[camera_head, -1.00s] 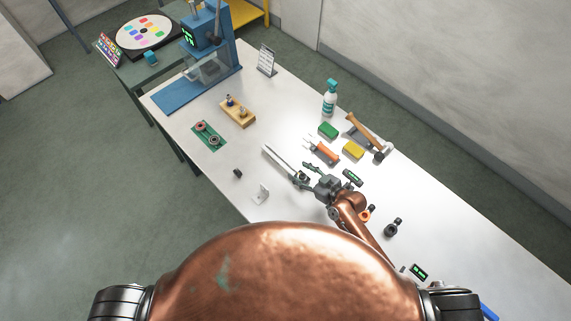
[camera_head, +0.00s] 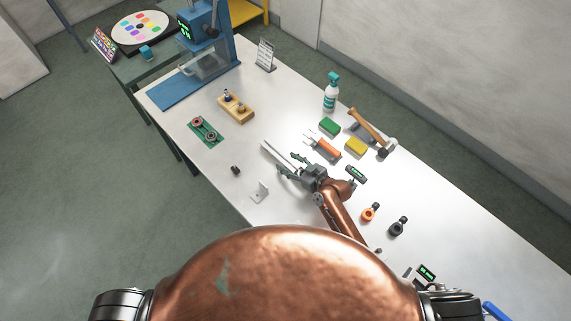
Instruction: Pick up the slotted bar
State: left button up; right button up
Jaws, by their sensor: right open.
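The slotted bar (camera_head: 271,151) is a long, thin silver-grey piece lying on the white table, left of my right arm. My right gripper (camera_head: 289,164) is open. Its two dark fingers appear on either side of the bar, and its palm hides the bar's near end. I cannot tell whether the fingers touch the bar. My left gripper is not in view.
The table's left front edge is close.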

jog(key=shift+w, duration=0.1)
jog(key=shift+c, duration=0.7)
jog(key=shift+a, duration=0.1)
grip_shut()
